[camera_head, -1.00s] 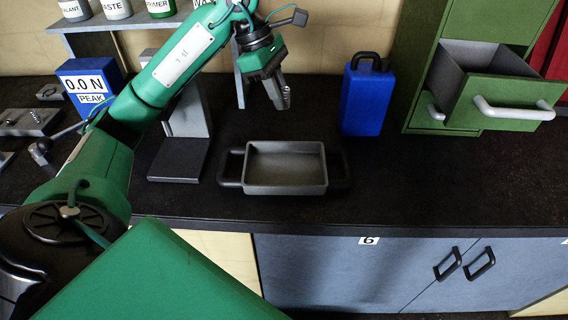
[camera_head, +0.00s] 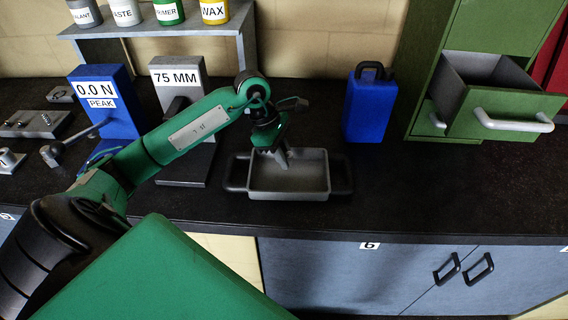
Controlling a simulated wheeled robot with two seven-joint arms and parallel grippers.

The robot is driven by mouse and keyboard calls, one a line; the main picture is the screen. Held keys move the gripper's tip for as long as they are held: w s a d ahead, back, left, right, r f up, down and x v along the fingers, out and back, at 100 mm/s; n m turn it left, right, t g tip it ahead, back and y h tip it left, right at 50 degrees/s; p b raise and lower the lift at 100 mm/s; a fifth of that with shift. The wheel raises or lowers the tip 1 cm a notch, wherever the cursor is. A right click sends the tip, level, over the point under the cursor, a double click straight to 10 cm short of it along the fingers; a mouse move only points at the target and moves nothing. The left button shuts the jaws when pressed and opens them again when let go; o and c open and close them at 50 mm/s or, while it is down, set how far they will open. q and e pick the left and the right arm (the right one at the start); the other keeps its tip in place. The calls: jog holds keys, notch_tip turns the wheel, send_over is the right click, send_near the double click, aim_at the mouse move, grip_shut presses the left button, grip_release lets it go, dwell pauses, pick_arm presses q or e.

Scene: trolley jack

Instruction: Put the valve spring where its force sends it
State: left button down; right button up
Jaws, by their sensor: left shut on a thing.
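My left gripper (camera_head: 283,163) points down over the grey tray (camera_head: 290,195) with black side handles, its tips at the tray's back left part. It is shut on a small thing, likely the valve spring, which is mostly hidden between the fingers. I cannot tell whether it touches the tray floor. The blue force gauge (camera_head: 118,125) at left reads 0.0 N PEAK. A grey stand (camera_head: 178,70) labelled 75 MM is partly hidden behind my left arm. A green cabinet (camera_head: 435,60) at right has an open drawer (camera_head: 495,110). My right gripper is not in view.
A blue canister (camera_head: 370,108) stands between tray and cabinet. A shelf (camera_head: 150,30) with several labelled tins, including WAX, is at the back left. Grey metal blocks (camera_head: 35,124) lie at far left.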

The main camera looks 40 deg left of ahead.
aim_at(289, 177)
pick_arm(q)
jog(key=shift+f+p, duration=0.45)
jog(key=shift+f, duration=1.65)
jog(key=c, duration=1.4)
grip_release()
jog(key=shift+o, duration=0.2)
jog(key=shift+r, duration=0.3)
jog(key=b+v, duration=0.3)
jog(key=v, duration=0.8)
jog(key=shift+r+b, duration=0.35)
